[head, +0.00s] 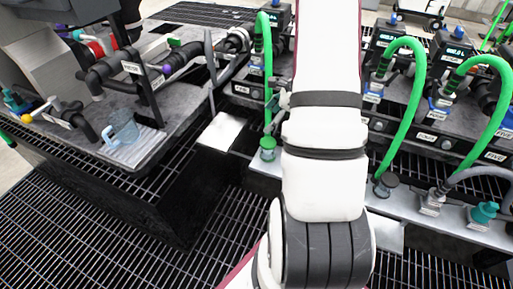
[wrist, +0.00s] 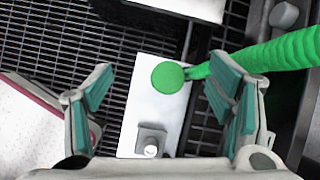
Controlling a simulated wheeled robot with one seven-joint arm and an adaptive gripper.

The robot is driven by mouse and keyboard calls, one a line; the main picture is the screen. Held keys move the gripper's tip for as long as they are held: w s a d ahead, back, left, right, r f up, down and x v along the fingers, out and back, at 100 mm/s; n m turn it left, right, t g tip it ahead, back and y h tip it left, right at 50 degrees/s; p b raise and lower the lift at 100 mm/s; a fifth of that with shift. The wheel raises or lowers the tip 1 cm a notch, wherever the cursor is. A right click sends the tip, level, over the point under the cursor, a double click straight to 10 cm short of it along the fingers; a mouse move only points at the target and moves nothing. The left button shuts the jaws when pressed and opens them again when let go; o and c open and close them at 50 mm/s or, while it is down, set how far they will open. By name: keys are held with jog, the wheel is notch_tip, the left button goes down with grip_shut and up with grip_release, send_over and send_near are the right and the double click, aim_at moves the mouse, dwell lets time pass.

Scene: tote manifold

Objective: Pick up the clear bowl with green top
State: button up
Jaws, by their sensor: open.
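A small clear container with a green top (head: 267,149) stands on the pale ledge in the head view, just left of my arm. In the wrist view a round green top (wrist: 167,77) sits over a white plate, with a thick green hose running right from beside it. It looks like the same container, but its clear body is hidden under the top. My gripper (wrist: 163,86) is open and empty, its teal-padded fingers on either side of the green top with gaps both sides.
A teal-topped container (head: 483,212) stands on the ledge at right. A clear blue pitcher (head: 122,128) is on the left bench. Green hoses (head: 417,90) arch over the ledge. A grey fitting (wrist: 151,141) stands on the white plate, close to the green top. Floor grating is open at left.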

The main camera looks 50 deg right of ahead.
aim_at(270, 141)
jog(key=f+m+b, duration=0.1)
jog(key=f, duration=0.3)
jog(key=d+f+m+b, duration=0.1)
jog(key=f, duration=0.4)
jog(key=w+d+f+b, duration=0.1)
jog(key=f, duration=0.3)
jog(key=shift+d+f+m+h, duration=0.15)
jog(key=shift+d+m+h, duration=0.15)
jog(key=shift+m, duration=0.1)
jog(key=shift+b+x, duration=1.35)
jog(key=shift+x, duration=1.6)
jog(key=shift+a, duration=0.15)
jog(key=c, duration=1.3)
